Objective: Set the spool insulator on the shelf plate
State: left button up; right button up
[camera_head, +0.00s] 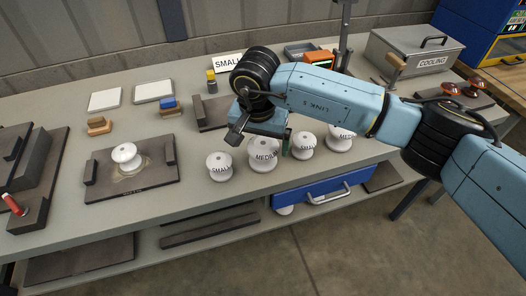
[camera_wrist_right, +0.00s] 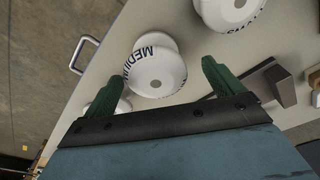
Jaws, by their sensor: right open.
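White spool insulators stand in a row on the bench: a small one (camera_head: 219,168), a medium one (camera_head: 263,156), another small one (camera_head: 303,148) and another medium one (camera_head: 341,140). One more insulator (camera_head: 126,158) sits on a dark plate at left. My right gripper (camera_head: 262,138) is open above the row. In the right wrist view, a MEDIUM insulator (camera_wrist_right: 157,72) shows between and beyond the open green fingers (camera_wrist_right: 160,70), with nothing gripped. Dark plates lie on the lower shelf, at left (camera_head: 80,263) and centre (camera_head: 210,230). My left gripper is out of view.
A blue drawer front (camera_head: 325,190) with a pale handle is below the row. A SMALL sign (camera_head: 228,64), white tiles (camera_head: 153,92) and coloured blocks stand behind. A grey COOLING box (camera_head: 415,52) is at back right. A red-handled fixture (camera_head: 15,204) is at far left.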

jog(key=f, duration=0.4)
jog(key=shift+w+d, duration=0.2)
jog(key=shift+d, duration=0.1)
jog(key=c, duration=1.3)
jog(key=shift+r, duration=0.1)
jog(key=shift+c, duration=0.7)
